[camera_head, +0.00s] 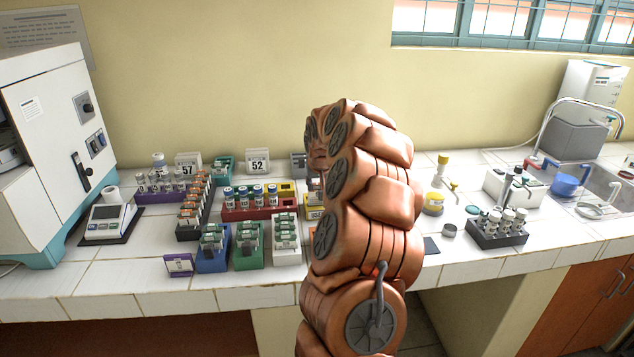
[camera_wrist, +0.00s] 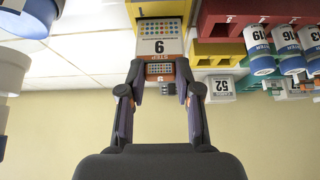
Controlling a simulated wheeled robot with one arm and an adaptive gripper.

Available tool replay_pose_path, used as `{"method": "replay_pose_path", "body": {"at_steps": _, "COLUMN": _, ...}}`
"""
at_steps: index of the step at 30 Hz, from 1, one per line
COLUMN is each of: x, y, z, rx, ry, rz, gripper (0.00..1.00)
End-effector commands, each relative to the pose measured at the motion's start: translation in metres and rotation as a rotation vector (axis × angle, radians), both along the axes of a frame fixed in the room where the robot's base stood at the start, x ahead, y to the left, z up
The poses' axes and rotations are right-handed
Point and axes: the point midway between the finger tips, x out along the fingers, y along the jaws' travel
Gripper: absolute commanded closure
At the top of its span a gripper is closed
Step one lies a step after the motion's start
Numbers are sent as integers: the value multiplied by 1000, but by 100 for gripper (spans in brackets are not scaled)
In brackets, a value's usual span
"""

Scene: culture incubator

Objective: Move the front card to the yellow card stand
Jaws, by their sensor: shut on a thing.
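In the wrist view the card (camera_wrist: 160,45) has a white face with a large numeral, a dotted panel and an orange band. The fingertips of my gripper (camera_wrist: 160,78) are shut on its orange end, one at each side. A yellow surface (camera_wrist: 160,6), which looks like the card stand, is at the card's far end; I cannot tell whether they touch. In the head view a yellow holder with a white label (camera_head: 314,213) shows just left of my arm. My arm hides the gripper and most of the card there.
A red rack (camera_head: 256,213) with capped vials stands to the left. Green (camera_head: 247,259) and blue (camera_head: 212,262) holders and a small purple card stand (camera_head: 178,265) are nearer the front. A dark vial rack (camera_head: 497,236) and a sink are on the right. Clear counter lies front left.

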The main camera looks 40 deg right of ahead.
Motion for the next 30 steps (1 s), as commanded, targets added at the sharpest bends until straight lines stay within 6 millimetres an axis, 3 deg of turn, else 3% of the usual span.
{"method": "replay_pose_path", "body": {"at_steps": 1, "x": -3, "y": 6, "z": -28, "rx": 32, "ry": 39, "rz": 3, "gripper": 100}}
{"method": "replay_pose_path", "body": {"at_steps": 9, "x": 11, "y": -5, "z": -44, "rx": 34, "ry": 52, "rz": 1, "gripper": 100}}
{"method": "replay_pose_path", "body": {"at_steps": 10, "x": 13, "y": -7, "z": -46, "rx": 34, "ry": 53, "rz": 0, "gripper": 66}}
{"method": "replay_pose_path", "body": {"at_steps": 18, "x": 20, "y": -11, "z": -50, "rx": 28, "ry": 56, "rz": 0, "gripper": 38}}
{"method": "replay_pose_path", "body": {"at_steps": 30, "x": -3, "y": 5, "z": -12, "rx": 11, "ry": 17, "rz": 3, "gripper": 38}}
